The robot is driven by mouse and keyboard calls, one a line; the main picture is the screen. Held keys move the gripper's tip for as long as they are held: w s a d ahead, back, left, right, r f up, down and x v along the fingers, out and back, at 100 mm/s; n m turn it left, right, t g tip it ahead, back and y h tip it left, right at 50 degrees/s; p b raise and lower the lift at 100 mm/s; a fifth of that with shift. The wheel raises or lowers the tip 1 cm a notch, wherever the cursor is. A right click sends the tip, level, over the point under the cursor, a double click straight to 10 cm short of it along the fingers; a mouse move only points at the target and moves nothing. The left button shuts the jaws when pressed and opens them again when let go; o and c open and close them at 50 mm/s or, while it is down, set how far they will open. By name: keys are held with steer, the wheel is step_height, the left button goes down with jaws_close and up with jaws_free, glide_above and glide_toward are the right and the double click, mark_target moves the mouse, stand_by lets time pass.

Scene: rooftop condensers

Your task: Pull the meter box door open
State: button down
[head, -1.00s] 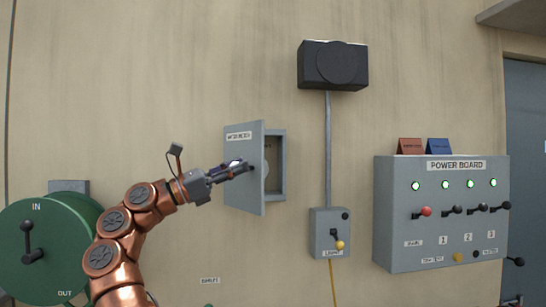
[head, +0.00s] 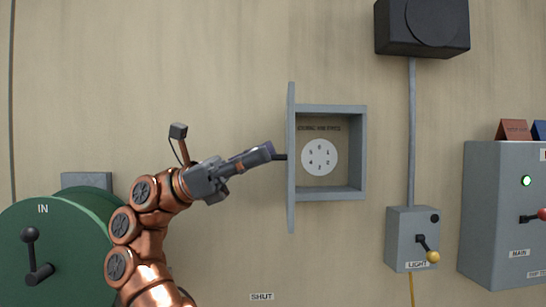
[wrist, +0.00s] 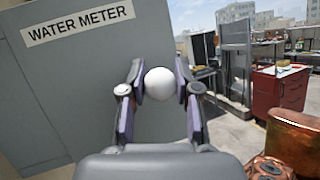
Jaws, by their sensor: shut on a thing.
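The grey meter box (head: 361,150) is on the wall in the middle of the head view. Its door (head: 291,205) stands wide open, seen nearly edge-on at the box's left side. Inside, a round white dial (head: 319,157) with digits shows. My gripper (head: 270,151) is at the door's outer face from the left. In the wrist view, the door (wrist: 95,75) carries a WATER METER label (wrist: 78,23). There my gripper (wrist: 160,88) is shut on a round white knob (wrist: 160,84), one finger on each side.
A green reel (head: 65,245) marked IN is at the lower left. Right of the box are a light switch box (head: 400,225) with a yellow-tipped lever, a black box (head: 395,30) above it, and a grey power board (head: 490,210).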

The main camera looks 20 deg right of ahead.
steer(key=shift+d, duration=0.1)
stand_by(0.3)
steer(key=c, duration=0.8)
jaws_free()
steer(key=shift+s, duration=0.1)
steer(key=shift+d, duration=0.1)
